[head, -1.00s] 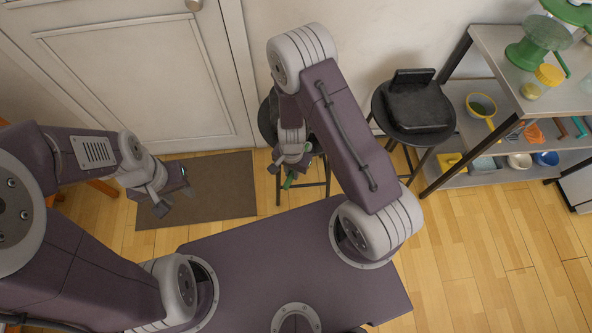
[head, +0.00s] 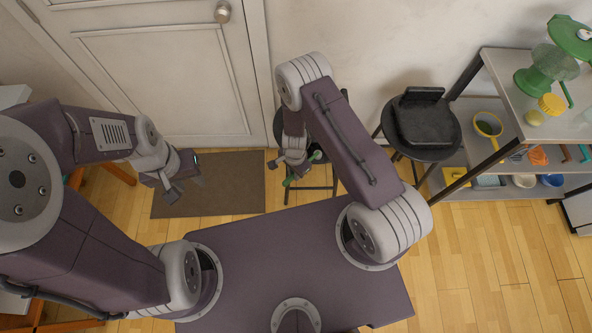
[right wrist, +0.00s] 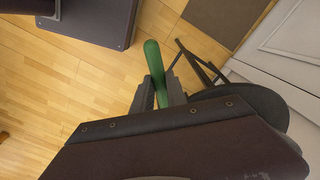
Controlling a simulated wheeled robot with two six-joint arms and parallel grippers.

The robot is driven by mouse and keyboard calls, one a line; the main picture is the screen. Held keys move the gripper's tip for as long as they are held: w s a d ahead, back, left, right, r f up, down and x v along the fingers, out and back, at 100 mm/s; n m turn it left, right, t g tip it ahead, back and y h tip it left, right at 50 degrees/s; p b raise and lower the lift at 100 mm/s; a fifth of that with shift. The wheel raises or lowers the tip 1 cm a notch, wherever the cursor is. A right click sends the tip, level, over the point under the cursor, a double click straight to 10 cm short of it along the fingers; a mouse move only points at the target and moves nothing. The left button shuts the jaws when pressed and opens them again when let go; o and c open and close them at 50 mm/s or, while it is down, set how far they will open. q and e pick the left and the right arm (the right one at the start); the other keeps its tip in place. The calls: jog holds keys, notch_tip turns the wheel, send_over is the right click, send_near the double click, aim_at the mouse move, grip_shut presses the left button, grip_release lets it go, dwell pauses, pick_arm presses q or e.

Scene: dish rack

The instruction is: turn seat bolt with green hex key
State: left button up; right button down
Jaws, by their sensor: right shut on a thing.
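The green hex key (right wrist: 155,72) is held between the fingers of my right gripper (right wrist: 160,95) in the right wrist view. Its rounded green end sticks out past the fingertips; the rest is hidden by the gripper. In the head view, bits of green show at my right gripper (head: 290,171), in front of a dark stool (head: 319,172) by the door. My right arm hides most of that stool; part of its round seat (right wrist: 268,102) shows in the right wrist view. No seat bolt can be made out. My left gripper (head: 184,187) is open and empty above the mat.
A second black stool (head: 447,140) with a dark block-like object (head: 423,120) on it stands at right. A metal shelf (head: 505,80) with bowls and tools is beyond it. A brown mat (head: 235,190) lies before the white door (head: 165,70). Floor at lower right is clear.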

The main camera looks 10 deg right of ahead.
jog(key=shift+w+a+r+p, duration=0.15)
jog(key=shift+r+p, duration=0.2)
jog(key=shift+p, duration=0.65)
jog(key=shift+f+m+p, duration=0.1)
jog(key=shift+m+p, duration=0.2)
jog(key=shift+p, duration=0.05)
jog(key=shift+w+f, duration=0.1)
jog(key=shift+f, duration=0.15)
pick_arm(q)
notch_tip(320, 180, up, 4)
jog(key=shift+f, duration=0.2)
jog(key=shift+f, duration=0.1)
pick_arm(e)
jog(key=shift+f+b, duration=0.15)
jog(key=shift+b, duration=0.3)
jog(key=shift+s+d+n+b, duration=0.35)
jog(key=shift+s+n+b, duration=0.25)
jog(key=shift+b, duration=1.25)
pick_arm(q)
notch_tip(320, 180, down, 4)
jog(key=shift+f, duration=0.15)
